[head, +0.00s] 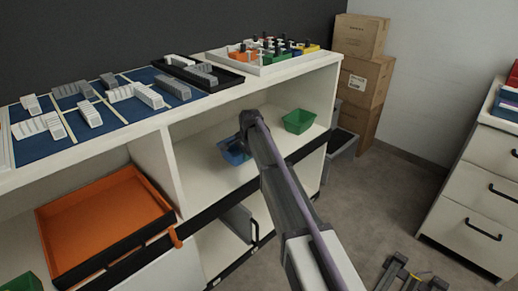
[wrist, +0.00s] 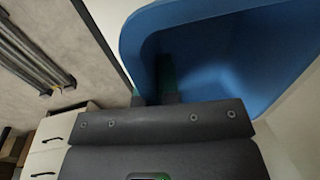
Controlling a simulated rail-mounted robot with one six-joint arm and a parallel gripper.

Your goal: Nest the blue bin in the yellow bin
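The blue bin (head: 232,155) is in the upper shelf bay in the head view, partly hidden behind my arm. In the wrist view the blue bin (wrist: 230,50) fills the upper right, very close, with its open inside facing the camera. My gripper (wrist: 153,88) has one finger inside the bin and one outside, close together on its wall, so it looks shut on that wall. In the head view the fingertips are hidden by the arm. No yellow bin can be made out in either view.
A green bin (head: 298,121) stands to the right on the same shelf. A large orange tray (head: 105,222) is in the left bay, beyond a white divider (head: 157,165). The countertop above holds a blue mat (head: 60,140) with grey parts and a white tray (head: 262,67) of coloured pieces.

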